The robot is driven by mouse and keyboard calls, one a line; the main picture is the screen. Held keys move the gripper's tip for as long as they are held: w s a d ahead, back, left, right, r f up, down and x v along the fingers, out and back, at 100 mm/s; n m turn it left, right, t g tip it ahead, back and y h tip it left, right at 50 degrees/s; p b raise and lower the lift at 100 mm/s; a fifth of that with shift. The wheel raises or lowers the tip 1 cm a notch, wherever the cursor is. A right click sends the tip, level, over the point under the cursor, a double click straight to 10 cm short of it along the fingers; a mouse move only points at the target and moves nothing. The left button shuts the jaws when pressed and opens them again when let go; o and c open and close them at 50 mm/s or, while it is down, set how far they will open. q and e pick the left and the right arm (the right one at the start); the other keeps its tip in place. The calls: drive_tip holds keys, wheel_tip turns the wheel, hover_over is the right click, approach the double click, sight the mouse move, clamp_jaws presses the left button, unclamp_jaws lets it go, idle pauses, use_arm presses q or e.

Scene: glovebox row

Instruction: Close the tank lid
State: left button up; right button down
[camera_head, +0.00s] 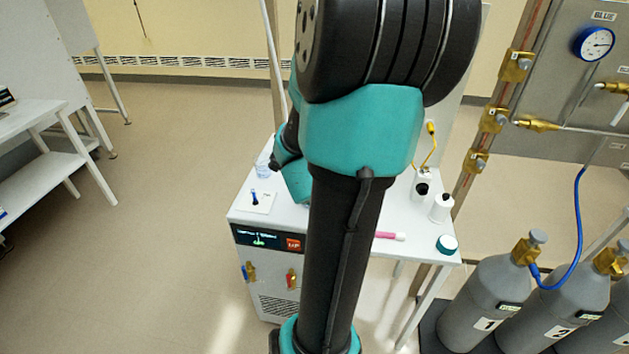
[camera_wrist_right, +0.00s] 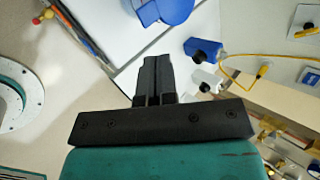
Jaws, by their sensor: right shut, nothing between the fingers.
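I cannot make out a tank lid for certain. In the right wrist view a rounded blue piece (camera_wrist_right: 172,10) lies at the top edge, partly out of frame, over a white surface; whether it is the lid I cannot tell. My right gripper (camera_wrist_right: 154,62) is shut and empty, its black fingers pressed together just below the blue piece in that picture, with no clear contact. In the head view a large arm of mine covers the middle of the white bench (camera_head: 412,218) and hides whatever is behind it. My left gripper is in neither view.
A cabinet with a green display (camera_head: 258,238) stands under the bench's left part. A white bottle (camera_head: 441,209), a teal-capped jar (camera_head: 447,244) and a pink rod (camera_head: 392,236) are on the right. Grey gas cylinders (camera_head: 484,300) stand beyond.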

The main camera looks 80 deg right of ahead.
drive_tip(key=a, duration=0.6)
drive_tip(key=shift+s, duration=0.25)
drive_tip(key=shift+w, duration=0.1)
drive_tip(key=w+a+f+n+t+y, duration=0.2)
drive_tip(key=w+a+f+n+y, duration=0.15)
drive_tip(key=w+f+n, duration=0.6)
drive_tip(key=w+a+f+n+t+y, duration=0.1)
drive_tip(key=w+a+f+n+y, duration=0.3)
drive_tip(key=w+f+n, duration=0.6)
drive_tip(key=w+a+f+n+g+y, duration=0.1)
drive_tip(key=a+f+n, duration=0.3)
drive_tip(key=a, duration=0.4)
drive_tip(key=w+a+f+n+g+y, duration=0.1)
drive_tip(key=w+a+f+n+y, duration=0.1)
drive_tip(key=a+f+n, duration=0.3)
drive_tip(key=w+a+f+n+g+y, duration=0.1)
drive_tip(key=w+a+f+n+y, duration=0.1)
drive_tip(key=a+n, duration=0.5)
drive_tip(key=w+a+f, duration=0.1)
drive_tip(key=a+f, duration=0.1)
drive_tip(key=a, duration=0.3)
drive_tip(key=shift+f, duration=0.4)
